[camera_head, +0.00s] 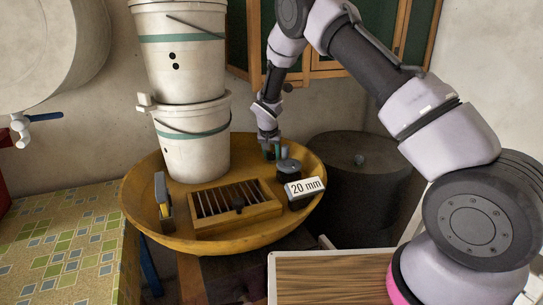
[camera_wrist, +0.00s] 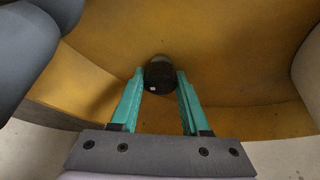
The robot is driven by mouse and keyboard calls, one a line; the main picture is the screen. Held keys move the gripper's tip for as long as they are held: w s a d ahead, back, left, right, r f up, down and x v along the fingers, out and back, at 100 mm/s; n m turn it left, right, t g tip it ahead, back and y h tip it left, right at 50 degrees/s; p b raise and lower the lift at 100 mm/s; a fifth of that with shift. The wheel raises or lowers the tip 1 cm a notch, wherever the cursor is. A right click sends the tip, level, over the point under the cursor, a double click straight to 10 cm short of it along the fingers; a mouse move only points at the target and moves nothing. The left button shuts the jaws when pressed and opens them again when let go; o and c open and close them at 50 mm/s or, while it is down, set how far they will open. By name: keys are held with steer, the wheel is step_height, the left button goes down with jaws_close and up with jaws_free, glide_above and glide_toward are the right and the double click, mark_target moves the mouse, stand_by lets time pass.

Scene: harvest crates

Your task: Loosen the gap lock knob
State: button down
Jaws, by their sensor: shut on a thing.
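My gripper (camera_wrist: 160,82) has its two teal fingers closed on a dark round knob-like piece (camera_wrist: 159,75) with a small white mark. In the head view my gripper (camera_head: 273,152) points down at the back right of the yellow round bowl, just behind a dark grey device (camera_head: 289,166) with a "20 mm" label (camera_head: 304,187). The held piece is hidden in that view. I cannot tell which knob is the gap lock.
Two stacked white buckets (camera_head: 194,140) stand in the yellow bowl (camera_head: 137,205) at the back left. A small yellow and grey tool (camera_head: 163,200) stands at its left. A dark drum (camera_head: 362,205) is right of the bowl. A wooden board (camera_head: 330,280) lies in front.

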steer(key=shift+n+y, duration=1)
steer(key=shift+n, duration=1.4)
steer(key=shift+c, duration=1.9)
jaws_free()
steer(key=shift+s+r, duration=0.1)
steer(key=shift+r, duration=0.3)
steer(key=v, duration=1)
